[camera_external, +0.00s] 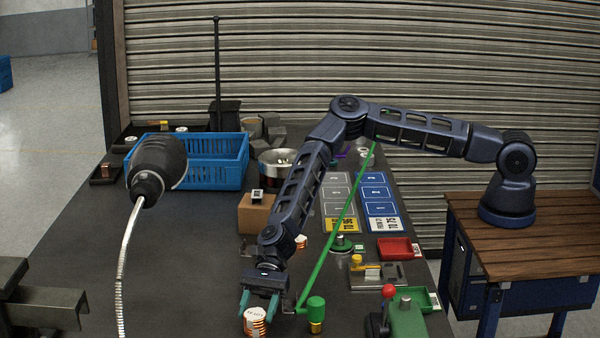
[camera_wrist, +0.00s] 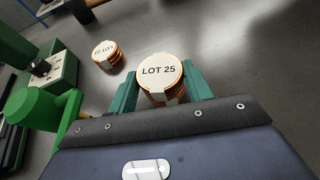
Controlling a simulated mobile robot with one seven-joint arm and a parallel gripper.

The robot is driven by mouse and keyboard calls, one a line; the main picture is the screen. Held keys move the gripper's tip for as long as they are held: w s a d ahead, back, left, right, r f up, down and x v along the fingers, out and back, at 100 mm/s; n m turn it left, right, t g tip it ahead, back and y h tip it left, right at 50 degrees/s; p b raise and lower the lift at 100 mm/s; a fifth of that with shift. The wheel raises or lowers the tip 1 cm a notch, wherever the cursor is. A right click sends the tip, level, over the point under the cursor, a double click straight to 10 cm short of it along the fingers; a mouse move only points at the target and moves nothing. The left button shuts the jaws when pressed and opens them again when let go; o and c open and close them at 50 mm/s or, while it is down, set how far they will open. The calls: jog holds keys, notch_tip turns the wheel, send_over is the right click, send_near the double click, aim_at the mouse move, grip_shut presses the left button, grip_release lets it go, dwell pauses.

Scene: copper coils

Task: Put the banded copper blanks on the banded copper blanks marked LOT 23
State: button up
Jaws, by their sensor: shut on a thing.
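My gripper (camera_external: 259,308) is at the near edge of the bench in the external view, pointing down. Its teal fingers are shut on a banded copper blanks stack (camera_external: 255,322) with a white top. In the wrist view this held stack (camera_wrist: 160,74) reads LOT 25 and sits upright between the fingers (camera_wrist: 163,90). I cannot tell whether it touches the bench. A second banded copper stack (camera_wrist: 107,54) stands apart, up and left in the wrist view; its label is upside down and its number is unclear. A copper stack (camera_external: 301,241) also shows beside my arm in the external view.
A green post with a long rod (camera_external: 316,311) stands close right of my gripper. A green machine with a red knob (camera_external: 404,318), a red tray (camera_external: 398,248) and a blue crate (camera_external: 215,162) are on the bench.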

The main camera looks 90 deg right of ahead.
jog(key=shift+f, duration=0.1)
jog(key=o, duration=1.1)
jog(key=v, duration=1.2)
